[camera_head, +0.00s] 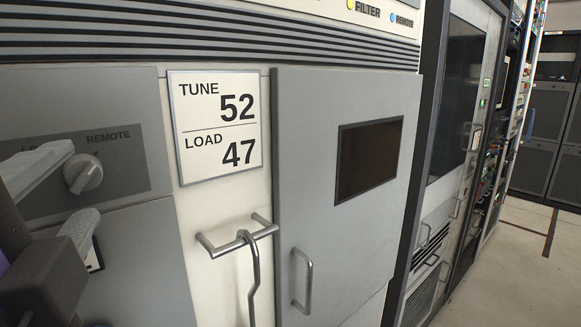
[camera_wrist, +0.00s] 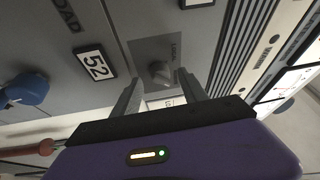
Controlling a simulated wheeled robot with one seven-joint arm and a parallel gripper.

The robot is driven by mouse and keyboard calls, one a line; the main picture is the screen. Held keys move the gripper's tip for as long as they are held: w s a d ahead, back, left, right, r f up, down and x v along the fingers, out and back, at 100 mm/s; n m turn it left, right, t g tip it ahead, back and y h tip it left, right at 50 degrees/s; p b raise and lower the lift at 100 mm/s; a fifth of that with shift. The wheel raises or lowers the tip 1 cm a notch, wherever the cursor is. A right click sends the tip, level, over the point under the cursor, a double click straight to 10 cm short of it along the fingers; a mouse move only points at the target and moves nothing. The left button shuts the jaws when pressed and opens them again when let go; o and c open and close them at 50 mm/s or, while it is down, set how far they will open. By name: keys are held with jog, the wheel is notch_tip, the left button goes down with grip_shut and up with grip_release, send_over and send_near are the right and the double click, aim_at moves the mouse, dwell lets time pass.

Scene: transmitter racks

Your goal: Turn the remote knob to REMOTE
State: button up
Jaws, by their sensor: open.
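The remote knob (camera_head: 83,174) is a round light-grey knob on a dark grey panel (camera_head: 125,183) at the left of the head view. The word REMOTE is printed to its upper right; a label to its upper left is mostly hidden by my finger. I cannot tell surely which mark the knob points to. My gripper (camera_head: 74,187) is open, with one finger above and one below the knob in that view. In the wrist view the knob (camera_wrist: 160,72) shows between the fingertips of my gripper (camera_wrist: 158,84). Contact is not visible, and nothing is held.
A TUNE 52 / LOAD 47 plate (camera_head: 218,125) is right of the panel. Below it, a metal bar handle (camera_head: 236,238) with a hanging hook juts out. A grey door (camera_head: 345,200) with a dark window and handle stands farther right. The wrist view shows a blue knob (camera_wrist: 28,90).

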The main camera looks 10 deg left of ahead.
jog(key=v, duration=0.6)
jog(key=shift+b, duration=0.3)
